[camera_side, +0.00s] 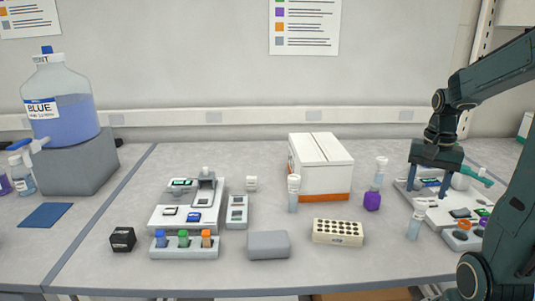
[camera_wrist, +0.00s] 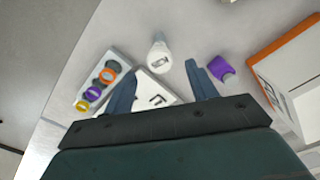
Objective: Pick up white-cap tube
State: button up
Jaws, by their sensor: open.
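A clear tube with a white cap (camera_side: 416,224) stands upright on the bench at right, in front of the white instrument there. What looks like the same tube (camera_wrist: 158,54) shows in the wrist view, beyond my fingertips and between their lines. Other white-capped tubes stand at centre (camera_side: 293,192) and further back (camera_side: 380,172). My gripper (camera_side: 428,190) is open and empty, pointing down above the instrument, behind and right of the nearest tube. Its two fingers (camera_wrist: 160,74) show spread apart in the wrist view.
A rack with coloured caps (camera_side: 463,238) is at right, beside the instrument (camera_side: 437,213). A white box with an orange base (camera_side: 320,168) and a cream tube rack (camera_side: 338,231) stand at centre.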

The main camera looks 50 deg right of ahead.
aim_at(422, 201)
jog(key=shift+f, duration=0.15)
jog(key=shift+f, duration=2.5)
jog(key=c, duration=1)
jog(key=shift+c, duration=0.2)
jog(key=shift+r, duration=0.1)
notch_tip(422, 201, up, 20)
jog(key=shift+w, duration=0.1)
